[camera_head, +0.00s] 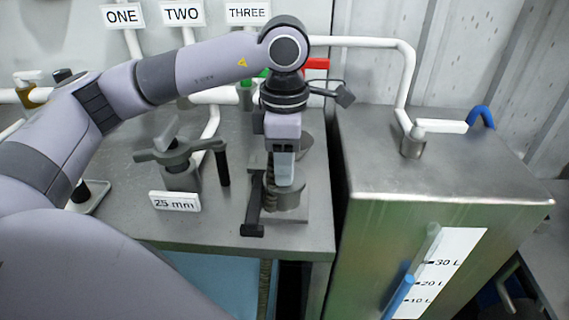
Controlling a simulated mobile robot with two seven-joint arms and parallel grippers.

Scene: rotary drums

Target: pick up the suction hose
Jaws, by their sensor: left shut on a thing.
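My left gripper (284,168) points down over the right part of the steel table, its fingers low at a grey metal fitting (290,206). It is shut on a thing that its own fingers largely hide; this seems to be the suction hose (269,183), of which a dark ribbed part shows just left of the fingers. A black bar-shaped part (254,205) stands beside it on the left. I cannot tell whether the hose is clear of the fitting. My right gripper is not in view.
A grey handled clamp (181,155) stands left, behind a "25 mm" sign (175,201). A steel tank (450,200) with a level scale is at the right, past a narrow gap. White pipes (365,42) and a blue curved tube (482,115) are behind.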

